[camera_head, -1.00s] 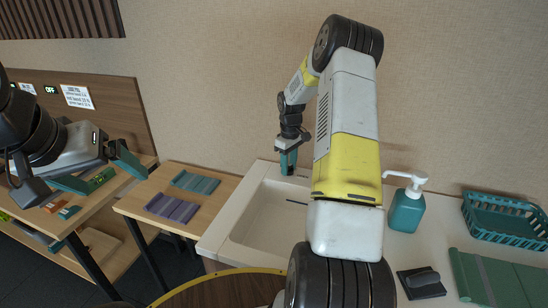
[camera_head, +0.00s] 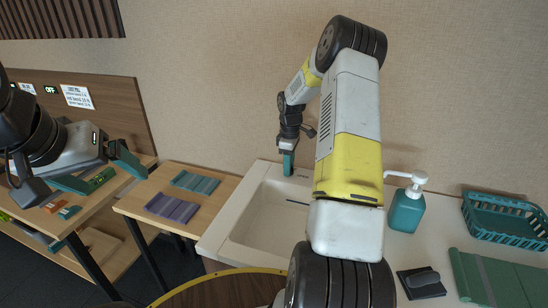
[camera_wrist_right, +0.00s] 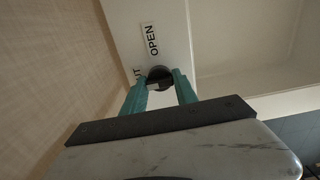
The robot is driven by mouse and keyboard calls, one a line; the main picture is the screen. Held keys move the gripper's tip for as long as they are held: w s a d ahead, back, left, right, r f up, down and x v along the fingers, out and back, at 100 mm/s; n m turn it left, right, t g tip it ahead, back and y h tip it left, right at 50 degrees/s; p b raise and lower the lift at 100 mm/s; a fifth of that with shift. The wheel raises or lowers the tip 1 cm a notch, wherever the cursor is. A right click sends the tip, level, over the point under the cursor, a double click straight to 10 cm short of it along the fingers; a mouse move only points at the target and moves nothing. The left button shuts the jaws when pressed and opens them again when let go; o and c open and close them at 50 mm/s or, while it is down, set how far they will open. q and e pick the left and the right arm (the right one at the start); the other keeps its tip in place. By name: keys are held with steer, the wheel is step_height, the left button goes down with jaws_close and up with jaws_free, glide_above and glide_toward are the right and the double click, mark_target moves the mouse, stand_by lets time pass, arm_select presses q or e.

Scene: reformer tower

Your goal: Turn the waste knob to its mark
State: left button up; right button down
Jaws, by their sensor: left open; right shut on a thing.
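The waste knob (camera_wrist_right: 160,84) is a dark round knob at the sink's back ledge, between the two teal fingertips in the right wrist view. My right gripper (camera_head: 288,164) points down there and is shut on the knob; the fingers hide it in the head view. An OPEN label (camera_wrist_right: 151,40) is beside the knob, and a second, partly hidden label ends in "UT". I cannot make out the knob's pointer or its exact angle. My left gripper (camera_head: 76,178) is open and empty over the left table.
The white sink (camera_head: 262,215) has a thin dark strip in its basin. Teal and purple folded cloths (camera_head: 172,207) lie on the low table.

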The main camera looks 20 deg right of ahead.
steer(key=c, duration=1)
jaws_free()
steer(key=shift+o, duration=0.2)
steer(key=shift+r, duration=3.95)
